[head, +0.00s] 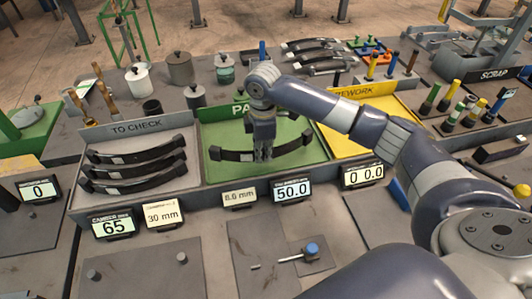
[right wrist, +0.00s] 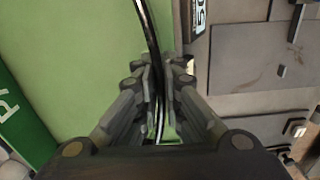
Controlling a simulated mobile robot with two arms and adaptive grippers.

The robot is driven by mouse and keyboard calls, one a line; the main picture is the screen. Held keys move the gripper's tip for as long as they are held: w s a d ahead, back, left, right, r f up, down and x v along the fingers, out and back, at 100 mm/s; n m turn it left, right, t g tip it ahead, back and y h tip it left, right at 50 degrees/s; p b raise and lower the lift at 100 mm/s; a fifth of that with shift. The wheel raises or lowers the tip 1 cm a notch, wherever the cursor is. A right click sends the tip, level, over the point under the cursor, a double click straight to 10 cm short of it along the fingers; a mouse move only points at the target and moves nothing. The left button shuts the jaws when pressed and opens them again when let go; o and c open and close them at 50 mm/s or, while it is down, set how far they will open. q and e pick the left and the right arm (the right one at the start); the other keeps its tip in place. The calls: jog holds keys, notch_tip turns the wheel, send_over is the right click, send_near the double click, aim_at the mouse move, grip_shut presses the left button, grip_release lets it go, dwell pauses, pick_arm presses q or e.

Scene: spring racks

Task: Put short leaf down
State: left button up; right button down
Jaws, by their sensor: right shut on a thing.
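The short leaf (head: 292,149) is a dark, gently curved steel strip over the green PASS tray (head: 313,165). My right gripper (head: 263,157) points down and is shut on the leaf near its middle. In the right wrist view the leaf (right wrist: 149,35) runs as a thin dark curve between the fingers of the gripper (right wrist: 157,75), with green tray floor around it. I cannot tell whether the leaf touches the tray floor or hangs slightly above it. My left gripper is not in view.
The grey TO CHECK tray (head: 88,147) on the left holds several stacked leaves (head: 135,172). The yellow REWORK tray (head: 384,104) is to the right, partly behind my right arm. Number displays (head: 292,191) line the front edge. Pots and more leaves stand behind.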

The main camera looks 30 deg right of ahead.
aim_at(266, 165)
jog(key=shift+w+d+r, duration=0.1)
jog(key=shift+w+d, duration=0.2)
jog(key=shift+d, duration=0.2)
jog(key=shift+w+d+p, duration=0.15)
jog(key=shift+d+p, duration=0.1)
jog(key=shift+p, duration=0.1)
notch_tip(266, 165, down, 2)
jog(key=shift+f+p, duration=0.25)
jog(key=shift+p, duration=0.35)
jog(key=shift+f, duration=0.55)
jog(key=c, duration=2.2)
grip_release()
jog(key=shift+f, duration=0.25)
jog(key=o, duration=0.5)
jog(key=shift+r, duration=0.1)
